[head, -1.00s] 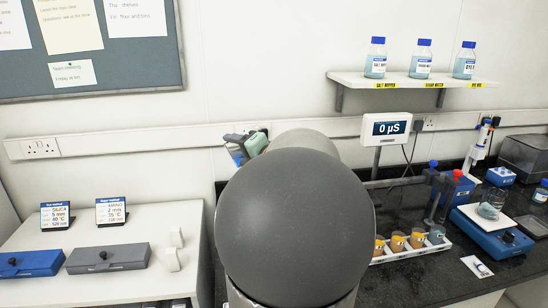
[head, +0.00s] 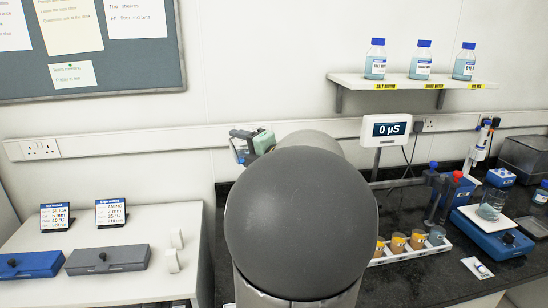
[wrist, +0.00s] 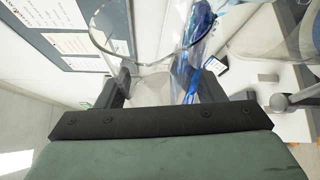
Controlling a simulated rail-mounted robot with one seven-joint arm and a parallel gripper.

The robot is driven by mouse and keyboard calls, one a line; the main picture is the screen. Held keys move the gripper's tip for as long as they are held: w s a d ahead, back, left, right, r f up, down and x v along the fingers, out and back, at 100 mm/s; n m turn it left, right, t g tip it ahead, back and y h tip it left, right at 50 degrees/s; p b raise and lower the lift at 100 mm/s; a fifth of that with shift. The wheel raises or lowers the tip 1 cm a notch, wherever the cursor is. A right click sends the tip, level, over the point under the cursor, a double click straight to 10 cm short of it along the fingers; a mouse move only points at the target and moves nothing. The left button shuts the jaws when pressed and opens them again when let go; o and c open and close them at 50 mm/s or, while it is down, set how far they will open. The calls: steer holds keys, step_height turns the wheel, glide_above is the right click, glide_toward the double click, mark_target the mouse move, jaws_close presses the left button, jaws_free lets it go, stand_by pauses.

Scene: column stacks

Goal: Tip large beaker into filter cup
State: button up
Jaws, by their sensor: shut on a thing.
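My gripper (wrist: 166,84) is shut on a clear glass beaker (wrist: 150,66), which sits between the two dark fingers in the wrist view. The beaker's rim is toward the top, and blue streaks show behind or inside it; I cannot tell which. In the head view the green body of my gripper (head: 258,142) shows just left of my arm, which hides most of what is there. A clear rounded vessel (wrist: 262,36) stands at the upper right of the wrist view, beside a grey clamp knob (wrist: 278,101). I cannot tell whether it is the filter cup.
A white tray of small cups (head: 407,251) stands on the dark bench, right of my arm. Another glass beaker (head: 491,204) stands on a blue device (head: 492,238). A meter (head: 388,129) reads 0 µS. A white table (head: 185,218) with two boxes is at left.

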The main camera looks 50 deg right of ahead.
steer(key=shift+d+r+m+t+p, duration=0.15)
steer(key=shift+r+m+t+p, duration=0.15)
steer(key=shift+r+m+p, duration=0.65)
stand_by(0.4)
steer(key=shift+s+d+r+m+t+p, duration=0.25)
steer(key=shift+m+p, duration=0.4)
steer(key=shift+p, duration=1.3)
